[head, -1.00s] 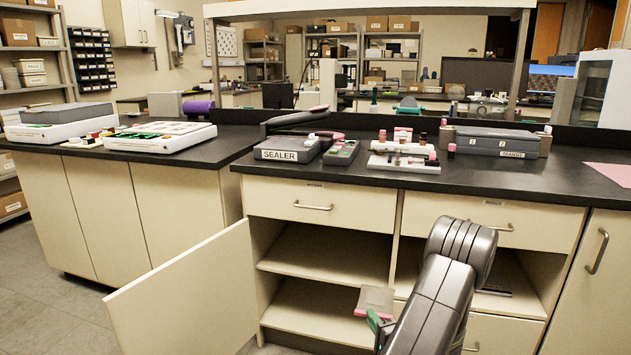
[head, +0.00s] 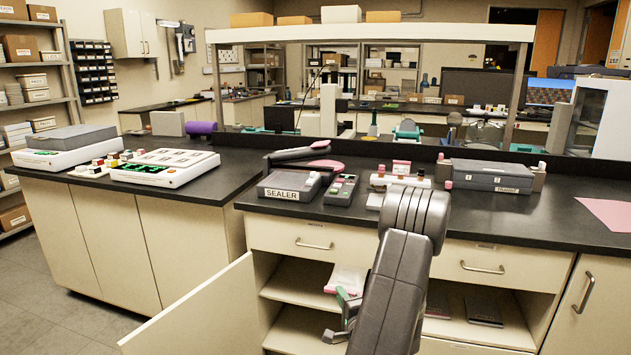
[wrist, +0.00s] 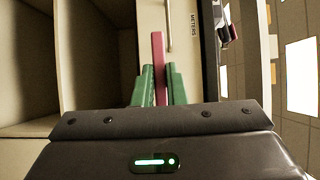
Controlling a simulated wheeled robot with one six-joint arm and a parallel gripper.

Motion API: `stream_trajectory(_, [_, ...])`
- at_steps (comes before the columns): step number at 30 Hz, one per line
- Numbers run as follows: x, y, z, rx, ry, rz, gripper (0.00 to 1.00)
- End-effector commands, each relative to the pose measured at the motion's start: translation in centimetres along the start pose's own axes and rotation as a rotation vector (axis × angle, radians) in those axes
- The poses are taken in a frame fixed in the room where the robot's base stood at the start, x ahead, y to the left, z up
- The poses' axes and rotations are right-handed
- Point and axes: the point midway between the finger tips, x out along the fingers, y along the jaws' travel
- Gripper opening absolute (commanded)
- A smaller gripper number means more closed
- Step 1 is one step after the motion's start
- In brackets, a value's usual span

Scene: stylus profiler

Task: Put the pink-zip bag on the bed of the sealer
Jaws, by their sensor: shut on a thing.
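The pink-zip bag (head: 347,279) is a pale, flat bag with a pink edge, held in front of the open cabinet, below counter height. My gripper (head: 345,298) is shut on it with green fingers. In the wrist view, the bag shows edge-on as a pink strip (wrist: 158,50) between the green fingers of my gripper (wrist: 159,84). The sealer (head: 288,186) is a dark grey box with a white SEALER label, on the counter above and left of the bag. A dark arm (head: 300,153) with a pink part stands behind it.
A grey device with coloured buttons (head: 342,190) sits right of the sealer. Bottles on a white rack (head: 401,177) and a grey case (head: 487,176) stand farther right. An open cabinet door (head: 205,315) juts out at lower left. Counter (head: 560,222) at right is partly clear.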

Motion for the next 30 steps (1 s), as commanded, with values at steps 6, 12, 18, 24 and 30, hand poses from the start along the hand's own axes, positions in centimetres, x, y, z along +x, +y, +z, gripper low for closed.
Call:
stream_trajectory(6, [1.1, -7.5, 2.6, 0.000, -0.001, -0.002, 0.00])
stream_trajectory(12, [1.8, -12.6, 4.8, 0.003, 0.002, -0.001, 0.00])
stream_trajectory(18, [2.2, -15.8, 6.3, 0.007, 0.004, 0.000, 0.00])
stream_trajectory(24, [2.3, -16.7, 6.8, 0.008, 0.005, 0.000, 0.00])
stream_trajectory(30, [2.3, -16.6, 6.8, 0.008, 0.006, 0.000, 0.00])
